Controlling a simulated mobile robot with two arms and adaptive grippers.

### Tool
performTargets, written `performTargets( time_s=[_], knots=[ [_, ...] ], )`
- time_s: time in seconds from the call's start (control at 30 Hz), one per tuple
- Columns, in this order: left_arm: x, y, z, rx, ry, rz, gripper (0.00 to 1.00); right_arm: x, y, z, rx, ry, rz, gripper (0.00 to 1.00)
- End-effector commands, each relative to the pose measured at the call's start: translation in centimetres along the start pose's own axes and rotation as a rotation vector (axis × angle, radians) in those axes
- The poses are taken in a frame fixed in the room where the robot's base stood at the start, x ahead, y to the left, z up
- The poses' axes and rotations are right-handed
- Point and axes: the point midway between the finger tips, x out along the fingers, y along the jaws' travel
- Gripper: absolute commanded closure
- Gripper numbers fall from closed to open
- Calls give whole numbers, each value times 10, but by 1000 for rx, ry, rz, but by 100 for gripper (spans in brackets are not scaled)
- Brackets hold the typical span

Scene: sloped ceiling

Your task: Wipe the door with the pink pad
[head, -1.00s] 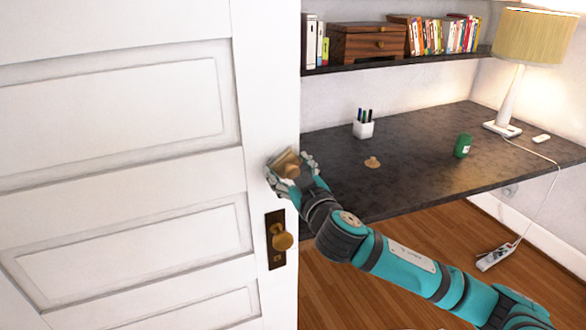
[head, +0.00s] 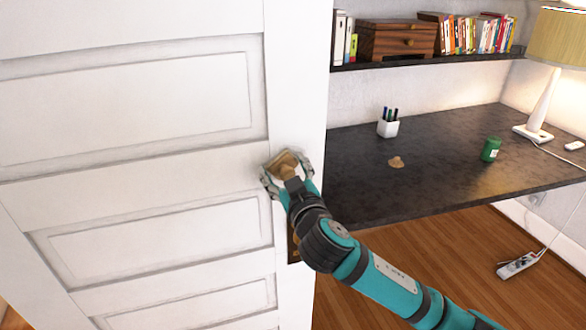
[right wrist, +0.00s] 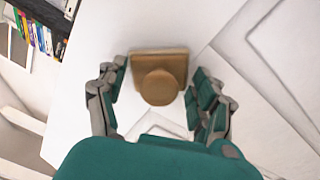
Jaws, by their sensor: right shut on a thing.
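The white panelled door (head: 130,165) fills the left of the head view; it also shows in the right wrist view (right wrist: 265,130). My right gripper (head: 286,172) is in front of the door's right-hand stile, above the knob plate. It is shut on a tan-brown pad (head: 281,160), not pink as pictured. In the right wrist view the pad (right wrist: 175,62) has a round knob and lies between the fingers of my right gripper (right wrist: 158,95), its far face towards the door. I cannot tell whether it touches the door. My left gripper is not in view.
A shelf of books (head: 470,35) is above. My forearm covers most of the doorknob plate (head: 292,243).

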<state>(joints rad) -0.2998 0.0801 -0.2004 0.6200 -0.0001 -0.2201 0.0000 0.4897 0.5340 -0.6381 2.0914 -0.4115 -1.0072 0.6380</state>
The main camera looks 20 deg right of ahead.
Motion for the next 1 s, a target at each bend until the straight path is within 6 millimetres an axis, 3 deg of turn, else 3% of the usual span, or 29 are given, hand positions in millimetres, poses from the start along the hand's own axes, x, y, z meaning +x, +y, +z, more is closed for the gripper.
performTargets(
  time_s=[0.33,0.8,1.0],
  knots=[
    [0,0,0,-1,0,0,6,-4,0,0,0,-1,-1,58],
    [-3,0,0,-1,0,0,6,-51,0,0,1,0,-2,58],
    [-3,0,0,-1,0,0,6,-60,0,0,-1,0,0,58]
  ],
)
